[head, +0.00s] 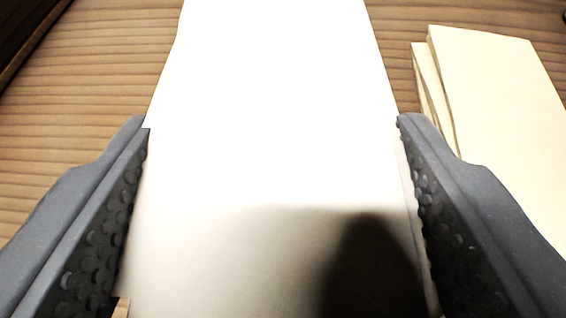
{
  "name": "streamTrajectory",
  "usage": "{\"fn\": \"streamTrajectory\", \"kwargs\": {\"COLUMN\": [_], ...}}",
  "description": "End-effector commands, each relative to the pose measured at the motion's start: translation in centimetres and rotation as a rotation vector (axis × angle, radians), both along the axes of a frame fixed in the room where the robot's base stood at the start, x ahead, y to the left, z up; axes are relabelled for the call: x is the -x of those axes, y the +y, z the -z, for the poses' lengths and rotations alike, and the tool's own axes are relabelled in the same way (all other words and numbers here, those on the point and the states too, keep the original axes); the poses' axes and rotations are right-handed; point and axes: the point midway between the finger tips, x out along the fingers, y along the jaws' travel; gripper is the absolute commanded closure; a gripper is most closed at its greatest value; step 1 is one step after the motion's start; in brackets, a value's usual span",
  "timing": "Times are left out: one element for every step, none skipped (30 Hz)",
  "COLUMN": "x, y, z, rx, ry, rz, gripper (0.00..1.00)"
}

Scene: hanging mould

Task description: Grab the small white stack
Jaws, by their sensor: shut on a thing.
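The white stack (270,110) fills the middle of the head view and runs from the bottom edge to the top edge. Its upper face is very bright, and a dark shadow lies across its near part. My gripper (273,122) is shut on the white stack, with one dark grey finger against its left side and the other against its right side. The bumpy inner pads face the stack. The stack's far end is out of view, and its underside is hidden.
A cream-coloured stack (495,100) of a few layers lies close on the right, partly behind my right finger. The wooden table (85,100) is bare on the left. A dark edge (25,35) crosses the top left corner.

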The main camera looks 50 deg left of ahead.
Motion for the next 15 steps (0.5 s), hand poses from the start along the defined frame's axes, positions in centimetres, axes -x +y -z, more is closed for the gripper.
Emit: {"fn": "streamTrajectory", "kwargs": {"x": [0.7,1.1,1.6,2.1,2.5,3.2,3.8,4.3,4.9,5.4,5.9,6.5,6.9,7.2,7.7], "y": [-0.4,-0.7,-1.1,-1.4,-1.6,-2.1,-2.4,-2.7,-3.1,-3.4,-3.7,-4.0,-4.2,-4.5,-4.8], "z": [-0.1,-0.2,-0.3,-0.4,-0.4,-0.4,-0.4,-0.5,-0.6,-0.7,-0.7,-0.8,-0.8,-0.9,-1.0], "rx": [0.0,0.001,0.0,0.0,0.002,0.002,0.002,0.002,0.001,0.003,0.003,0.003,0.002,0.001,0.0], "ry": [0.0,0.0,0.001,0.001,0.001,0.002,0.004,0.003,0.0,0.0,0.001,0.003,0.001,0.001,0.0], "rz": [0.0,0.001,0.001,0.001,0.002,0.002,0.003,0.002,0.001,0.001,0.002,0.001,0.002,0.002,0.003], "gripper": [0.63,0.63,0.63,0.63,0.63,0.63,0.63,0.63,0.63,0.63,0.63,0.63,0.63,0.63,0.63]}}
